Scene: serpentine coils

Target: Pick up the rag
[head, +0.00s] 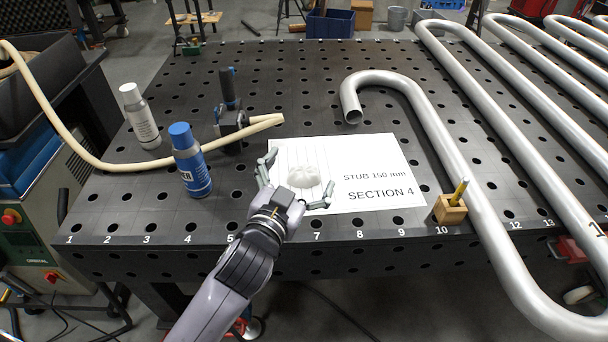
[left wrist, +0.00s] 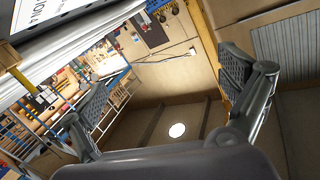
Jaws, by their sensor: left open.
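The rag (head: 303,177) is a small crumpled white cloth lying on a white printed sheet (head: 385,160) on the black table. My left gripper (head: 297,172) reaches in from the front edge with its fingers spread. One finger is to the left of the rag and the other to its right. I cannot tell whether either finger touches it. In the left wrist view the open fingers (left wrist: 160,90) show with nothing seen between them but the distant room, and the rag is not visible there. My right gripper is not in view.
A blue bottle (head: 190,160) and a white bottle (head: 139,115) stand to the left, near a beige hose (head: 85,145) and a dark clamp (head: 232,118). Bent steel tubing (head: 440,125) runs along the right. A wooden block (head: 450,209) holding a pencil sits at the front.

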